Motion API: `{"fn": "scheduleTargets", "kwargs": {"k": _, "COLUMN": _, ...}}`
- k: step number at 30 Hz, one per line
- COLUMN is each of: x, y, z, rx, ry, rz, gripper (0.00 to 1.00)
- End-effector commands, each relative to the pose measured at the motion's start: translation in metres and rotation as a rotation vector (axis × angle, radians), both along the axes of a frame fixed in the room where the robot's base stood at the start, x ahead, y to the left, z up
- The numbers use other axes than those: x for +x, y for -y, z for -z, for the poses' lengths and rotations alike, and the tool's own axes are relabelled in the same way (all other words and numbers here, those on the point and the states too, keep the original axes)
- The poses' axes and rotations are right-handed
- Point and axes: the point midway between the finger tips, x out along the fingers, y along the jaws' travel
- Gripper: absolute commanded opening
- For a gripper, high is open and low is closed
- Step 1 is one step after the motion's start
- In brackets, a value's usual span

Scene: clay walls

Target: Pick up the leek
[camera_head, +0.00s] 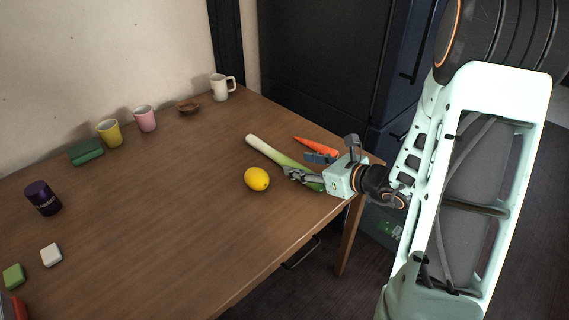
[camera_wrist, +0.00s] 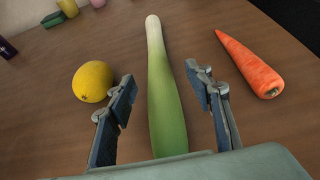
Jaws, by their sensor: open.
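The leek (camera_head: 263,148) lies on the wooden table near its right end, white at the far end and green toward my gripper. In the wrist view the leek (camera_wrist: 165,95) runs lengthwise between my two fingers, its near end hidden behind the gripper body. My gripper (camera_head: 304,166) is open, with one finger on each side of the leek; it also shows in the wrist view (camera_wrist: 163,88). I see gaps between the fingers and the leek there. In the head view the gripper covers part of the leek's green end.
A lemon (camera_head: 257,179) lies close to the left of the leek, and a carrot (camera_head: 315,146) close to the right. Cups, a small bowl (camera_head: 188,106) and a white mug (camera_head: 219,88) stand along the back of the table (camera_head: 170,210). The table's middle is clear.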

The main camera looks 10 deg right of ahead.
Motion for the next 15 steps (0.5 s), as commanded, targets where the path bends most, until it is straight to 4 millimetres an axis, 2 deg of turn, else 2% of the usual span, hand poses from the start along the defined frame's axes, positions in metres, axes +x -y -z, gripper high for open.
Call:
{"fn": "scheduleTargets", "kwargs": {"k": 9, "x": 0.025, "y": -0.023, "z": 0.02, "rx": 0.0, "ry": -0.001, "rz": -0.003, "gripper": 0.47}}
{"fn": "scheduleTargets", "kwargs": {"k": 15, "x": 0.039, "y": -0.032, "z": 0.024, "rx": -0.001, "ry": 0.001, "rz": 0.0, "gripper": 0.47}}
